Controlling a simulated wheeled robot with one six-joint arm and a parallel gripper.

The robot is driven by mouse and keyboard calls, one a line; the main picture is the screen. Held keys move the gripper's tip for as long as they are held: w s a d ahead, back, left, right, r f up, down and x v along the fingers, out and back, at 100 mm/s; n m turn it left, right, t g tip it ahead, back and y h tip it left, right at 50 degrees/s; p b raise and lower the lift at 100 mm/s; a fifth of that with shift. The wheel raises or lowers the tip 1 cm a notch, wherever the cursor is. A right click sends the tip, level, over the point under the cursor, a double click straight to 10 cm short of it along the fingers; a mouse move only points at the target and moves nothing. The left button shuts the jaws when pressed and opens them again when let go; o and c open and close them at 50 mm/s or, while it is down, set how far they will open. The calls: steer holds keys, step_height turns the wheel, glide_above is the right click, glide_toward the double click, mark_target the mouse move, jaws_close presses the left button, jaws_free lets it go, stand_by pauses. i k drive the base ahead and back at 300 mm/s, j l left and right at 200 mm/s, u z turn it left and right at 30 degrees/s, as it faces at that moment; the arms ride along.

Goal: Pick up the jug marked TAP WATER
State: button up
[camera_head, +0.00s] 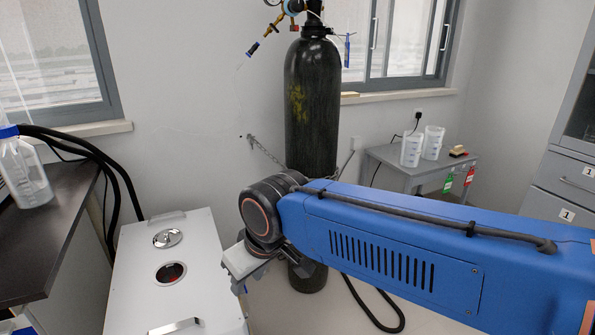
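Two translucent white jugs stand upright side by side on a small grey table at the back right: a left jug (411,149) and a right jug (432,143). A green tag (448,184) and a red tag (469,177) hang at the table's front edge. I cannot read the words TAP WATER on anything. My gripper (240,284) is at the lower middle, partly hidden behind my blue arm and its wrist. It is beside the white box unit and far from both jugs. Its finger opening is not clear.
A clear bottle with a blue cap (24,172) stands on the dark counter (40,235) at left. The white box unit (130,275) has a round opening on top. A tall black gas cylinder (312,105) is chained to the wall. A grey cabinet (560,185) stands at right.

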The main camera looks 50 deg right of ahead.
mark_target(412, 141)
steer(key=j+z, duration=0.1)
steer(key=z, duration=0.3)
steer(key=k+j+z, duration=0.1)
steer(key=z, duration=0.3)
steer(key=j+z, duration=0.1)
steer(key=z, duration=0.3)
steer(key=k+z, duration=0.1)
steer(key=z, duration=0.25)
steer(key=i+z, duration=0.1)
steer(key=z, duration=0.15)
steer(key=i+z, duration=0.1)
steer(key=z, duration=0.15)
